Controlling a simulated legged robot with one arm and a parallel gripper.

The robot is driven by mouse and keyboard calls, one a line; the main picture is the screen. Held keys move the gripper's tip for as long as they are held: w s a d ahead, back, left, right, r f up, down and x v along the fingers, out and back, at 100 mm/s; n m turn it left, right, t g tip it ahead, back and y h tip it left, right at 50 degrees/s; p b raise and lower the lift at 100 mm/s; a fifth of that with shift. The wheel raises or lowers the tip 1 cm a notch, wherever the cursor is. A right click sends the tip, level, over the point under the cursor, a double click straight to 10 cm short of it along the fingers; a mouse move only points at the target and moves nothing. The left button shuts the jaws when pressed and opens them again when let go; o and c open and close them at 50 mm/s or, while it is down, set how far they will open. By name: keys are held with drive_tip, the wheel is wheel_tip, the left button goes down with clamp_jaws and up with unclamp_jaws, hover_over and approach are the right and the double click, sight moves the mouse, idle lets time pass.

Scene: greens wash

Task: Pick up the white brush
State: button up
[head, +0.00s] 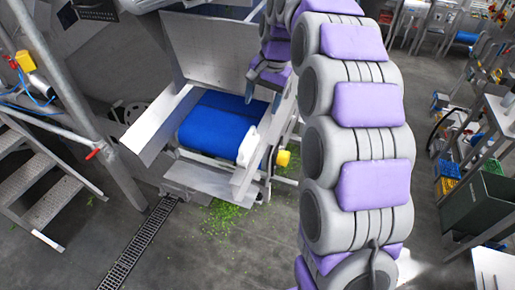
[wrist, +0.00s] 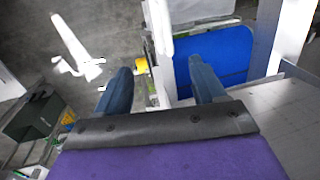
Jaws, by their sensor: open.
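A white object that looks like the white brush (head: 248,146) lies at the right edge of the blue conveyor belt (head: 212,124), beside a yellow knob (head: 283,158). In the wrist view what appears to be the same brush (wrist: 158,32) stands out pale beyond the fingers, left of the blue belt (wrist: 222,55); its bristles cannot be made out. My gripper (head: 263,96) is above the belt's upper right side, apart from the brush. In the wrist view my gripper (wrist: 160,72) has its two dark fingers spread, with nothing held between them.
Metal side walls (head: 162,125) frame the belt. Metal steps (head: 40,180) and a pole stand at the left. Green scraps (head: 222,215) lie on the floor near a drain grate (head: 140,243). A dark bin (head: 488,205) stands at the right.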

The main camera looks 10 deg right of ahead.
hover_over(250, 136)
drive_tip(key=s, duration=0.1)
wheel_tip(250, 136, down, 8)
drive_tip(key=shift+f, duration=0.25)
drive_tip(key=f, duration=0.2)
drive_tip(key=d+f, duration=0.1)
drive_tip(key=shift+w, duration=0.3)
drive_tip(key=shift+d+f, duration=0.25)
drive_tip(key=shift+f, duration=0.05)
drive_tip(key=shift+a+f+p, duration=0.1)
drive_tip(key=shift+f+p, duration=0.2)
drive_tip(key=shift+f, duration=0.05)
drive_tip(key=f, duration=0.1)
drive_tip(key=a+f, duration=0.1)
drive_tip(key=f, duration=0.1)
drive_tip(key=a+f, duration=0.1)
drive_tip(key=shift+w+a+f, duration=0.15)
drive_tip(key=shift+w, duration=0.15)
drive_tip(key=shift+d, duration=0.4)
drive_tip(key=shift+c, duration=0.4)
drive_tip(key=shift+d, duration=0.35)
drive_tip(key=c, duration=0.5)
drive_tip(key=shift+a, duration=0.6)
drive_tip(key=c, duration=0.6)
drive_tip(key=shift+d, duration=0.15)
